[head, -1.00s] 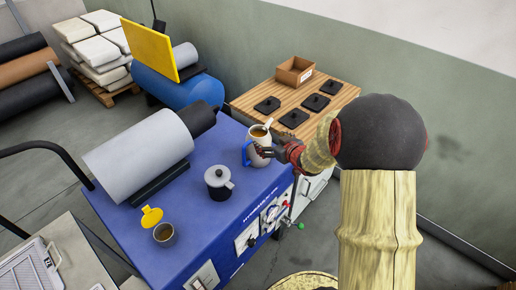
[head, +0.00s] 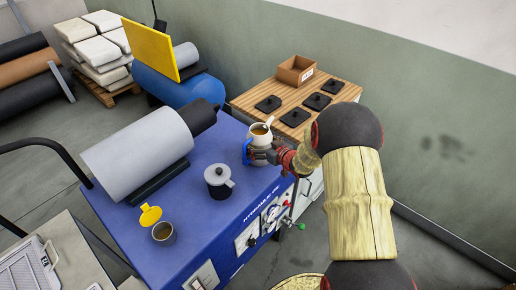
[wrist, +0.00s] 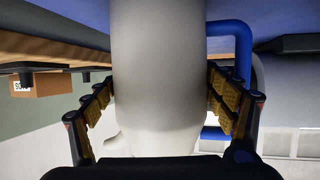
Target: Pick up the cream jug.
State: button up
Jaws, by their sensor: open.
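The cream jug (head: 259,138), pale and filled with brown liquid, stands upright at the far right corner of the blue machine top. A pale piece sticks up at its rim, and a blue loop (wrist: 243,70) shows beside it in the wrist view. My gripper (head: 262,156) is at the jug's lower body, coming in from the right. In the wrist view the pale jug body (wrist: 158,75) fills the space between the two open fingers (wrist: 160,98). A finger lies on each side of it; small gaps or light contact cannot be told apart. The jug's base is hidden in the head view.
A grey lidded pot (head: 218,182) and an open cup with a yellow lid (head: 162,231) stand nearer on the blue machine (head: 205,245). A grey cylinder (head: 137,150) lies left. A slatted table (head: 247,104) with black pads and a brown box (head: 296,70) is behind.

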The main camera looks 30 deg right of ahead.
jog(key=c, duration=0.3)
jog(key=c, duration=1.4)
jog(key=shift+w+r, duration=0.15)
jog(key=shift+c, duration=0.2)
jog(key=shift+r, duration=0.1)
